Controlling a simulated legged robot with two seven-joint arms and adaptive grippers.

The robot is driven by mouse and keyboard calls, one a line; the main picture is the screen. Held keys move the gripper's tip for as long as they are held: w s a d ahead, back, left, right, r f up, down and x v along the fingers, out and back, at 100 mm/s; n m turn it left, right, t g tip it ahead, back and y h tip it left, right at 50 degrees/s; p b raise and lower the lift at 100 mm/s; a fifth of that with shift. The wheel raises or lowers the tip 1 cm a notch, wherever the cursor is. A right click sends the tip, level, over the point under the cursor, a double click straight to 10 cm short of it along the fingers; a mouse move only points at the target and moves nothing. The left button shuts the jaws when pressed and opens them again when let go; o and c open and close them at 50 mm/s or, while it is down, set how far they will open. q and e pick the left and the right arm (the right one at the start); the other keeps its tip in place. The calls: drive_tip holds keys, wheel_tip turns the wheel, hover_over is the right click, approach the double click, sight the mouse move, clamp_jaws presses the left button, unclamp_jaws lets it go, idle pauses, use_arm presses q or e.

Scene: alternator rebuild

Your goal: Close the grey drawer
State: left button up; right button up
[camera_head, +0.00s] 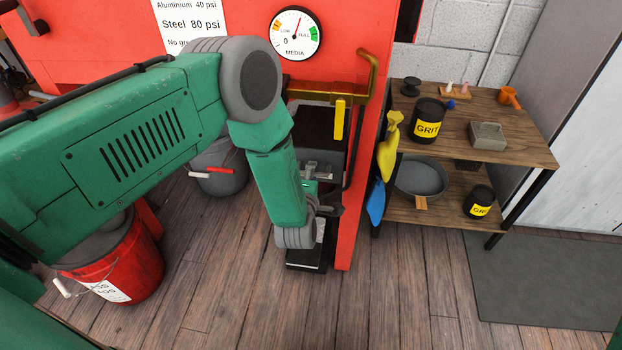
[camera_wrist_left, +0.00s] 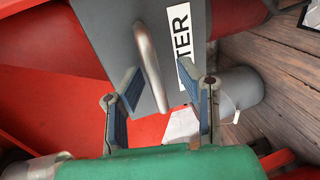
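The grey drawer (camera_wrist_left: 110,35) fills the upper middle of the left wrist view. Its flat grey front carries a pale bar handle (camera_wrist_left: 149,60) and a white label ending in "TER". My left gripper (camera_wrist_left: 167,88) is open and empty, with one finger on each side of the handle's lower end in that view. I cannot tell whether the fingers touch the drawer. In the head view my left gripper (camera_head: 322,194) is low in front of the red cabinet (camera_head: 362,190), and my arm hides most of the drawer area. My right gripper is not in view.
A red bucket (camera_head: 125,270) and a grey bucket (camera_head: 217,170) stand on the wooden floor at left. A black pedal-like box (camera_head: 306,260) sits below my gripper. A wooden shelf (camera_head: 512,150) with grit tins stands at right. The floor in front is clear.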

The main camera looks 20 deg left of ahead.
use_arm(q)
drive_tip(key=shift+r, duration=0.1)
drive_tip(key=v, duration=1.2)
